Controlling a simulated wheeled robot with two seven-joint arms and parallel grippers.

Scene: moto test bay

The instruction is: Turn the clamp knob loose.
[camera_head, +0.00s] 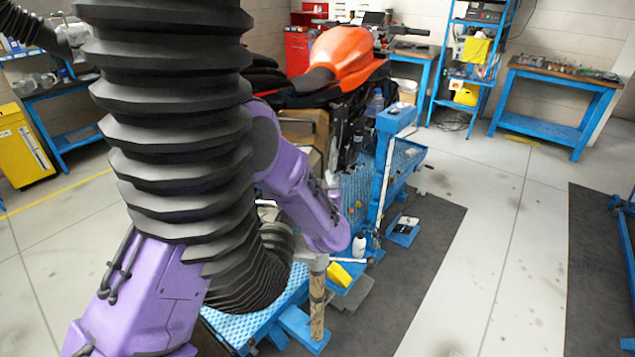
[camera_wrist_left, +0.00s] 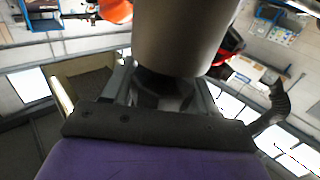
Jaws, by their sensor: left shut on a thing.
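In the left wrist view, my left gripper (camera_wrist_left: 165,82) has its two grey fingers on either side of a dark, faceted piece (camera_wrist_left: 165,95), which looks like the clamp knob. The gripper is shut on it. A wide grey-brown cylinder (camera_wrist_left: 185,35) fills the top middle and hides the fingertips and part of the knob. In the head view, my purple wrist covers most of the gripper and the knob. A worn upright post (camera_head: 317,300) stands just below the wrist, at the side of the blue lift (camera_head: 275,305). My right gripper is not in view.
An orange motorcycle (camera_head: 345,50) stands on the lift beyond my arm. A yellow object (camera_head: 339,275) and a white bottle (camera_head: 359,246) are close to the right of the post. The dark mat (camera_head: 430,250) and pale floor on the right have free room.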

